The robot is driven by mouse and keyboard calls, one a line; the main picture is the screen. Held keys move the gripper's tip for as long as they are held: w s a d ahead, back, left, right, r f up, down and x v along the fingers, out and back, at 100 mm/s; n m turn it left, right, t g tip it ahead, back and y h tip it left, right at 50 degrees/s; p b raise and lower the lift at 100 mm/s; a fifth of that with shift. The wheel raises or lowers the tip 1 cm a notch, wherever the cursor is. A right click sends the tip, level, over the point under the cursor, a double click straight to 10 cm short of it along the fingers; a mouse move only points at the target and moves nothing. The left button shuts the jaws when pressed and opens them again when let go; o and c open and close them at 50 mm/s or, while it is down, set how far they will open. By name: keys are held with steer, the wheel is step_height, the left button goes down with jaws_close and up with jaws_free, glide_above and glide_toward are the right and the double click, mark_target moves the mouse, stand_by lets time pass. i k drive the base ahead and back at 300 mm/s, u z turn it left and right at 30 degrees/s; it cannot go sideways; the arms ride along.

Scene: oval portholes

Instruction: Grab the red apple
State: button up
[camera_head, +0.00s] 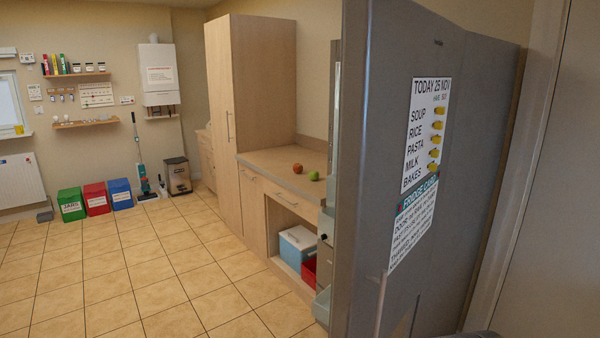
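A small round red-orange fruit, which looks like the red apple (297,168), sits on the wooden counter top (268,160) in the middle of the head view. A green round fruit (313,175) sits just to its right, close to the edge of a tall grey panel. The red apple is in plain sight and looks small from here. My gripper is not in view, so its state and its distance from the apple do not show.
The tall grey panel (385,120) with a notice (427,130) stands close at right and hides the counter's right end. A tall wooden cupboard (250,90) flanks the counter's left. The tiled floor (170,275) is clear at left. Green, red and blue bins (97,199) line the far wall.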

mark_target(298, 168)
steer(key=u, duration=0.25)
steer(key=k, duration=0.55)
steer(key=u, duration=0.5)
steer(key=k, duration=0.75)
steer(key=u, duration=0.25)
steer(key=i, duration=1.35)
steer(key=z, duration=0.4)
steer(key=i, duration=1.45)
steer(key=z, duration=0.15)
